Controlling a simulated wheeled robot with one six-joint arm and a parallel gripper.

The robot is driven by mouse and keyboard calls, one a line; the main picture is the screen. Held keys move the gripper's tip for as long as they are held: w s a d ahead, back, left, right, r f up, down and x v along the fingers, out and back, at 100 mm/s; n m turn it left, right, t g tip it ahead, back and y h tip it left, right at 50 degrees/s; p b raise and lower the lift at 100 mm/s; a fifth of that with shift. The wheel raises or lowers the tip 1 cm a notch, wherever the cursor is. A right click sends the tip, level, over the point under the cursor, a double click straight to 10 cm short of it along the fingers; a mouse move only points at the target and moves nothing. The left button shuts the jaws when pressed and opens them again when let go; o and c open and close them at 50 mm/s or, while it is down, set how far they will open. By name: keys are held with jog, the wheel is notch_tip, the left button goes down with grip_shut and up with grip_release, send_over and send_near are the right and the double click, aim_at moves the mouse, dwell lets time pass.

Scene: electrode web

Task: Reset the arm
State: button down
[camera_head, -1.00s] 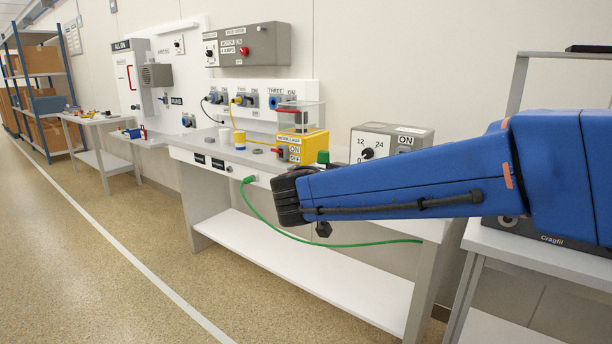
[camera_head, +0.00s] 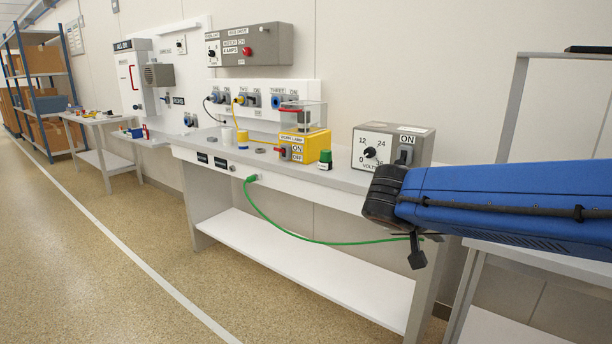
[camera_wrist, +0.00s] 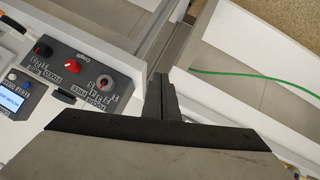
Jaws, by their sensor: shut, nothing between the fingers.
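My blue arm (camera_head: 510,205) reaches in from the right edge of the head view, with its black wrist end (camera_head: 383,195) in front of the right end of the long workbench. The fingers of my gripper (camera_wrist: 160,84) show in the wrist view, shut together and empty. In the head view, the fingers cannot be made out clearly.
The workbench (camera_head: 225,165) holds a yellow work lamp box (camera_head: 305,146), a green-capped container (camera_head: 325,160) and a grey voltage box (camera_head: 392,147). A green cable (camera_head: 300,236) hangs from its front. The floor at left (camera_head: 90,270) is clear.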

jog(key=s+f+n+g+y, duration=0.1)
jog(key=s+f+y, duration=0.3)
jog(key=s, duration=0.6)
jog(key=s+f+n+g+y, duration=0.1)
jog(key=s+f+n+y, duration=0.3)
jog(key=s+f, duration=0.4)
jog(key=shift+s, duration=1.2)
